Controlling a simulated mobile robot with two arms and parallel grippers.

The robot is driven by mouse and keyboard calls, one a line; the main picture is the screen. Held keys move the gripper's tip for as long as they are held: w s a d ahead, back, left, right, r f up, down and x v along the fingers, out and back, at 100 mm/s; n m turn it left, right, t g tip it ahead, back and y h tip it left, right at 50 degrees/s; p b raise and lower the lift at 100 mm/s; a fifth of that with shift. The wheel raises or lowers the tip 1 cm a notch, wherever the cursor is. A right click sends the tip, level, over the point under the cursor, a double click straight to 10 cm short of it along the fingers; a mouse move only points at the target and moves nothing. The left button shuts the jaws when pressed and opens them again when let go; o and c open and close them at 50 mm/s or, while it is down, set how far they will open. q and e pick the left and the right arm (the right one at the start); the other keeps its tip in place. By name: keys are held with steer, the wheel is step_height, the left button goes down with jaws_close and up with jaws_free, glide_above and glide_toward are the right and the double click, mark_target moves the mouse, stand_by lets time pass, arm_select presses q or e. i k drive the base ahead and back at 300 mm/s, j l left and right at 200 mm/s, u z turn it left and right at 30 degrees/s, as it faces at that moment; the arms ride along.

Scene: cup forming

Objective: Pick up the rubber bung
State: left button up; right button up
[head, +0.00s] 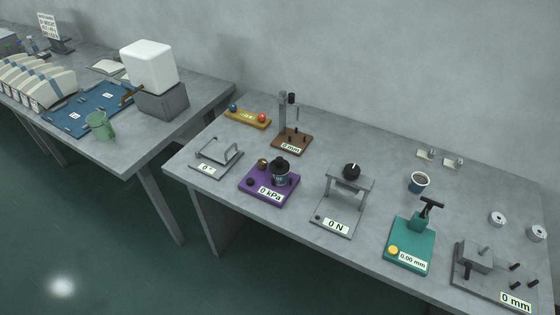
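A black, knob-topped piece that looks like the rubber bung (279,163) sits on top of a small dark blue cup (281,180). The cup stands on the purple base (256,187) with the "0 kPa" display. At this size I cannot tell how far the black piece reaches into the cup. A small brass-coloured part (262,163) is beside it on the same base. Neither of my grippers shows in the head view.
Grey "0 N" stand (338,213) is right of the purple base; wire-handled grey plate (217,157) is left. Brown "0 mm" stand (291,138) is behind. A blue cup (419,182) and teal gauge (411,239) stand farther right. A gap separates the two tables.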

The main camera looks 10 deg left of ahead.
mark_target(279, 166)
steer(key=i+j, duration=0.1)
steer(key=j, duration=0.35)
steer(key=i+j+z, duration=0.1)
steer(key=j, duration=0.4)
steer(key=i+j, duration=0.1)
steer(key=j, duration=0.35)
